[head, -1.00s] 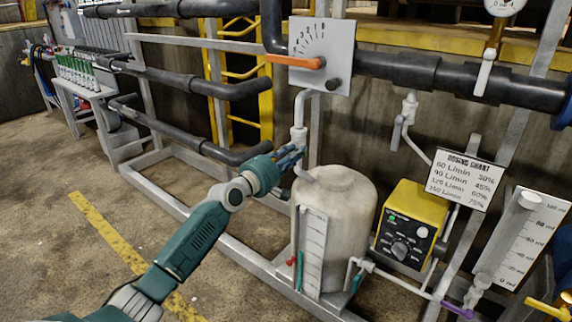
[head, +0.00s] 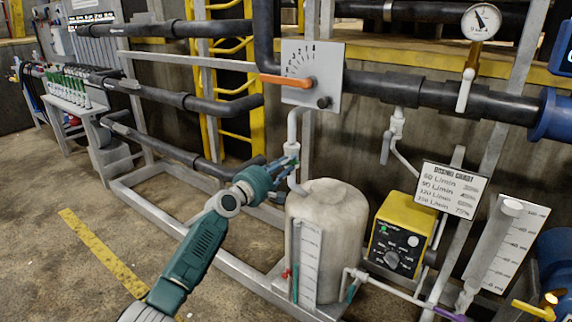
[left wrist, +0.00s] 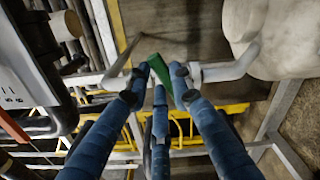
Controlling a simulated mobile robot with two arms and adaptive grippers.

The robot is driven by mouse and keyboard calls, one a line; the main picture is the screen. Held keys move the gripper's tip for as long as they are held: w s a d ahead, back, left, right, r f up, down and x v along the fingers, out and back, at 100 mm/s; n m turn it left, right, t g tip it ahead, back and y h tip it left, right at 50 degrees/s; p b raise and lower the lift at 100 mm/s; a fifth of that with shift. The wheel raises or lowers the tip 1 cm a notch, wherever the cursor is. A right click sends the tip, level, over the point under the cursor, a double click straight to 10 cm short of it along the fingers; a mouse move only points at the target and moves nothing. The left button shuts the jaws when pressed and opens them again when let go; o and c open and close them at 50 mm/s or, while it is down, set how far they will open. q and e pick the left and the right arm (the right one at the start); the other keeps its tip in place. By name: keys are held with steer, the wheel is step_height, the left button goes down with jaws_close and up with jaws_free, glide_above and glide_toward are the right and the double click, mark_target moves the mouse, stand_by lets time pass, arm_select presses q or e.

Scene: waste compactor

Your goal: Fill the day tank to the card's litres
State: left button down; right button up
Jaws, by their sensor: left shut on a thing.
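The pale, rounded day tank (head: 345,235) stands on the frame in the head view, with a white scale strip (head: 309,262) on its front. It also shows at the upper right of the left wrist view (left wrist: 275,40). My left gripper (head: 286,170) is at the pipe just above and left of the tank. In the left wrist view its blue fingers close on a green handle (left wrist: 155,68) beside the pale inlet pipe (left wrist: 225,70). The fingers hide part of the handle. The level on the strip is too small to read. I see no card clearly giving litres.
A panel with an orange lever (head: 287,81) and scale hangs above. Right of the tank are a yellow dosing unit (head: 402,230), a dosing chart (head: 452,188) and a measuring cylinder (head: 492,250). A pressure gauge (head: 481,21) tops the dark pipe. Floor is clear at lower left.

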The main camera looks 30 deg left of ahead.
arm_select(q)
steer(key=shift+f, duration=0.1)
steer(key=c, duration=1.5)
jaws_free()
steer(key=s, duration=0.8)
steer(key=s+a, duration=0.1)
steer(key=s, duration=0.3)
